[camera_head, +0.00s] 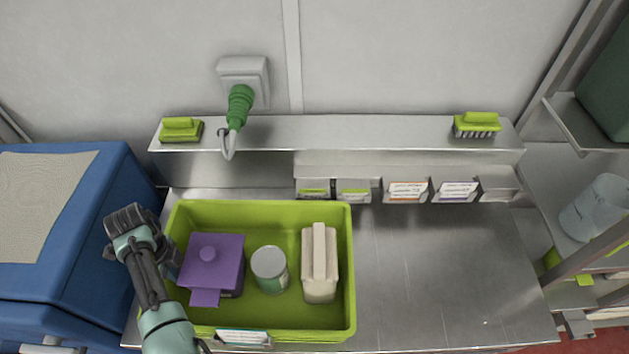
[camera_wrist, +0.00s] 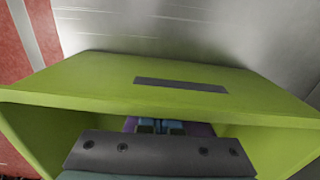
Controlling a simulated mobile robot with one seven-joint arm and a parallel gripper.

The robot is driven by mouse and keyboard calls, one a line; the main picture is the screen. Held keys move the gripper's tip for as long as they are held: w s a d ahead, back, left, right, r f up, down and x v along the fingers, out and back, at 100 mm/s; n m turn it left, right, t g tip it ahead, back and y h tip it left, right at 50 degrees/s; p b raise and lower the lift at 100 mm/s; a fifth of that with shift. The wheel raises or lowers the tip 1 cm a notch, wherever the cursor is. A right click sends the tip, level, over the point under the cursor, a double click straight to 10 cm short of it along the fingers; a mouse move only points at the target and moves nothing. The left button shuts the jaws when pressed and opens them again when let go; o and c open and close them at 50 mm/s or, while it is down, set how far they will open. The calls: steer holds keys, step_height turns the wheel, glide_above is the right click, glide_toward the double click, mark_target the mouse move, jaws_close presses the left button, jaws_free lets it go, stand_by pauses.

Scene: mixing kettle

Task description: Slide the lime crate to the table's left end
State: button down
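The lime crate (camera_head: 346,270) stands at the left end of the steel table, its left wall close to the table's left edge. It holds a purple lidded box (camera_head: 215,262), a grey-green can (camera_head: 269,270) and a beige carton (camera_head: 319,263). My gripper (camera_head: 168,262) is at the crate's left wall, with its tips partly hidden by my arm. In the wrist view, the crate's lime rim and wall (camera_wrist: 110,85) with a dark strip fill the middle. My teal fingertips (camera_wrist: 160,127) show small and close together; their grip on the wall is unclear.
The table (camera_head: 440,280) is bare right of the crate. A shelf (camera_head: 350,133) behind carries two lime brushes (camera_head: 181,129) (camera_head: 477,124), with labelled bins below. A blue cabinet (camera_head: 85,270) stands close on the left, a rack (camera_head: 590,140) on the right.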

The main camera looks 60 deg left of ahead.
steer(key=s+a+b, duration=0.1)
steer(key=s, duration=0.1)
steer(key=s+a, duration=0.2)
steer(key=s+a+b, duration=0.1)
steer(key=s, duration=0.1)
steer(key=shift+s+a+f+b, duration=0.1)
steer(key=shift+s+a+b, duration=0.1)
steer(key=shift+a+b, duration=0.1)
steer(key=shift+w, duration=0.1)
